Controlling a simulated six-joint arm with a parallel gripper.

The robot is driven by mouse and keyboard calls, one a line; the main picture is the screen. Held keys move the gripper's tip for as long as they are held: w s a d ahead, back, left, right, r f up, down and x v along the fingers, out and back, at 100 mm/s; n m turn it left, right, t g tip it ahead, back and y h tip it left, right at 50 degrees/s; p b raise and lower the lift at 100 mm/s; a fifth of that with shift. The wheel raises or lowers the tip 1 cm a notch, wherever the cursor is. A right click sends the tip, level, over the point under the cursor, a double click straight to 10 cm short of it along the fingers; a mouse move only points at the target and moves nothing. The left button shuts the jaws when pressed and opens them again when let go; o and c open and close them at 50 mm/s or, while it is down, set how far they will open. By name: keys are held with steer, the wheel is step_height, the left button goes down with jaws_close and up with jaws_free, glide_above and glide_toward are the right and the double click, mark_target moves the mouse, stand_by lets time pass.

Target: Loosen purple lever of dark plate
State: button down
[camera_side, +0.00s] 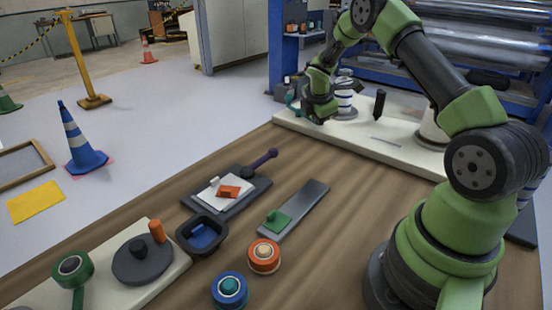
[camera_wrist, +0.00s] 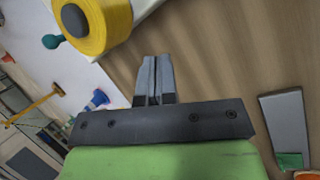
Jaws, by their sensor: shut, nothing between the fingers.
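The dark plate (camera_side: 254,190) lies on the wooden table in the side view, with a white sheet and an orange piece on it. The purple lever (camera_side: 263,160) sticks out from its far edge toward the upper right, ending in a round knob. My gripper (camera_side: 318,112) is well away from the lever, up and to its right, above the far end of the table near the white board. In the wrist view my gripper's fingers (camera_wrist: 155,78) are pressed together with nothing between them. Neither plate nor lever can be made out in the wrist view.
A grey strip with a green block (camera_side: 277,221), a dark tray with a blue piece (camera_side: 203,238), and orange (camera_side: 264,257) and blue (camera_side: 230,290) round pieces stand nearer. A yellow roll (camera_wrist: 95,28) shows close to my gripper. Bare wood lies between gripper and plate.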

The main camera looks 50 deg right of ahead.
mark_target(260, 162)
steer(key=s+a+n+t+y, duration=0.1)
steer(key=s+a+t+y, duration=0.25)
steer(key=a, duration=0.45)
steer(key=s+a+t+y, duration=0.2)
steer(key=s+a+y, duration=0.25)
steer(key=a, duration=0.25)
steer(key=shift+y, duration=0.3)
steer(key=x, duration=0.9)
steer(key=shift+w+a+r, duration=0.15)
steer(key=shift+a+r, duration=0.05)
steer(key=shift+w+d, duration=0.15)
steer(key=shift+w, duration=0.45)
steer(key=shift+w+d, duration=0.15)
steer(key=shift+w, duration=0.5)
steer(key=shift+w+d+r, duration=0.1)
steer(key=shift+w, duration=0.25)
steer(key=shift+w+d+r, duration=0.1)
steer(key=shift+w+d, duration=0.05)
steer(key=shift+w, duration=0.35)
